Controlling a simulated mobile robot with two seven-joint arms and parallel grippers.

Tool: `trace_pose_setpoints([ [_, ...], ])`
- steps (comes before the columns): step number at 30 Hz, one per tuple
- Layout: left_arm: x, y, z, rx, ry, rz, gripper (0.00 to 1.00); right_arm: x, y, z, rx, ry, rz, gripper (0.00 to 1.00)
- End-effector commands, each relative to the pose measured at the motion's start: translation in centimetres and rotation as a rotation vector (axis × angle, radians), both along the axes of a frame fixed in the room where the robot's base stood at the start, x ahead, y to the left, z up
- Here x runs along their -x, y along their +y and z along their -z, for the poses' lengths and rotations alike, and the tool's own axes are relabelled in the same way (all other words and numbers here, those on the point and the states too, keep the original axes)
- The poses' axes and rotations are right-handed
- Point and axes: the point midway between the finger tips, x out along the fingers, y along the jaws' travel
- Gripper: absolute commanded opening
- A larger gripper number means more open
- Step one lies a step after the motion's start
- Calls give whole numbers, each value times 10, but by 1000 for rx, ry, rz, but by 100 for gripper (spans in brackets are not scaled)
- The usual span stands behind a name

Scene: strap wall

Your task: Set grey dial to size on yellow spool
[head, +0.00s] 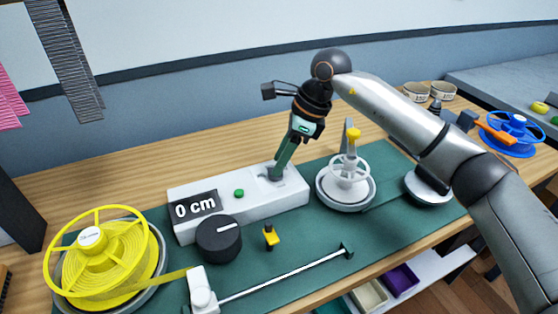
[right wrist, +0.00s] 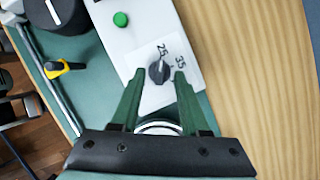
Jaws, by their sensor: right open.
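The small grey dial (right wrist: 159,72) sits on the white box, with 25 and 35 printed beside it in the right wrist view; its exact pointing is unclear. My right gripper (right wrist: 157,78) is open, its green fingers on either side of the dial; I cannot tell whether they touch it. In the head view the gripper (head: 275,174) reaches down to the right end of the white box (head: 250,212) and mostly hides the dial. The yellow spool (head: 125,258) stands at the front left. Its white label (head: 91,238) is too small to read. My left gripper is out of view.
The box carries a display (head: 195,205) reading 0 cm and a green button (head: 239,193). A black knob (head: 218,238), a yellow-and-black tool (head: 270,237) and a metal rail (head: 285,278) lie in front. A white wheel stand (head: 346,180) is close on the right.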

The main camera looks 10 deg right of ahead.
Motion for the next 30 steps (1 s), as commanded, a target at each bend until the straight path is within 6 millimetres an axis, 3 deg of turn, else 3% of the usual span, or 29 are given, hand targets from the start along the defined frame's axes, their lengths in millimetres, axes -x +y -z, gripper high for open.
trace_pose_setpoints([
  [9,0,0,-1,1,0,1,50,7,-26,-65,0,-5,2,45],
  [15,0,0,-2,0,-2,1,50,12,-37,-94,0,-3,0,45],
  [30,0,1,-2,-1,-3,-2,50,13,-41,-104,0,-1,-1,45],
])
